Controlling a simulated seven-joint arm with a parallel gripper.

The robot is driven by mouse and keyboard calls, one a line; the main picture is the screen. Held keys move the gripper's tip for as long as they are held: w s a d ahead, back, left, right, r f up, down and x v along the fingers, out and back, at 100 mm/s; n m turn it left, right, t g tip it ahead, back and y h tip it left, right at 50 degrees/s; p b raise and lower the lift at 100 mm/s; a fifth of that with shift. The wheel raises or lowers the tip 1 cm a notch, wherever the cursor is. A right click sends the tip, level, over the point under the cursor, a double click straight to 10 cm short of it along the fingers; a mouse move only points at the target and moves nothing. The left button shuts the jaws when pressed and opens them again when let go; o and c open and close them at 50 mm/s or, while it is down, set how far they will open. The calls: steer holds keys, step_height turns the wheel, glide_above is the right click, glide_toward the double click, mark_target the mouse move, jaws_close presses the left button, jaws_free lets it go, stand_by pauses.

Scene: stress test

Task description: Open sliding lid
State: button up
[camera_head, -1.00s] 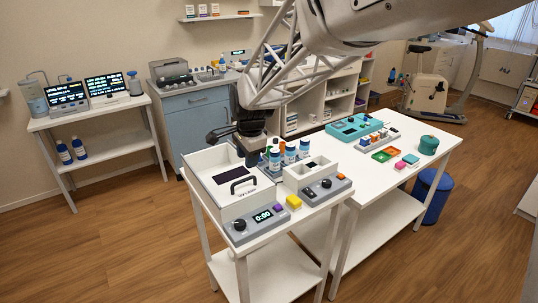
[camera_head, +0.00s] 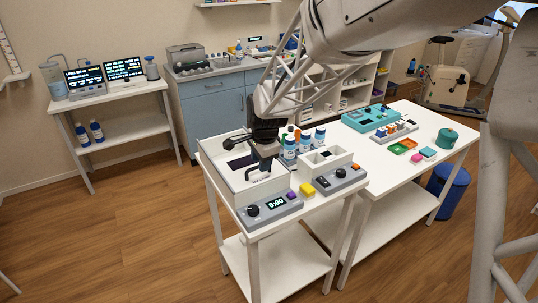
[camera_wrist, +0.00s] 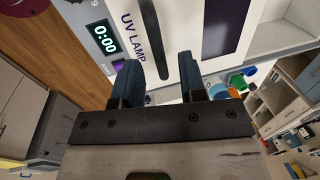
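The white UV lamp box (camera_head: 222,170) stands on the near white table. Its lid carries a dark window (camera_head: 240,161), a black bar handle (camera_wrist: 153,40) and the words "UV LAMP". My gripper (camera_wrist: 158,62) is over the lid, pointing down at the handle. In the wrist view its two blue-black fingers are apart, with the handle lying in line with the gap between them. In the head view my gripper (camera_head: 264,165) partly hides the handle, and I cannot tell whether the fingers touch it. The lid appears closed.
A control panel with a 0:00 display (camera_head: 275,203) is at the box's front. A second table (camera_head: 410,165) holds trays and blocks.

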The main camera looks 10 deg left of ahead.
steer(key=shift+f, duration=0.45)
jaws_close()
steer(key=shift+w+a, duration=0.1)
steer(key=w+a, duration=0.9)
steer(key=w, duration=0.1)
steer(key=shift+a+r, duration=0.1)
steer(key=shift+a, duration=0.3)
jaws_free()
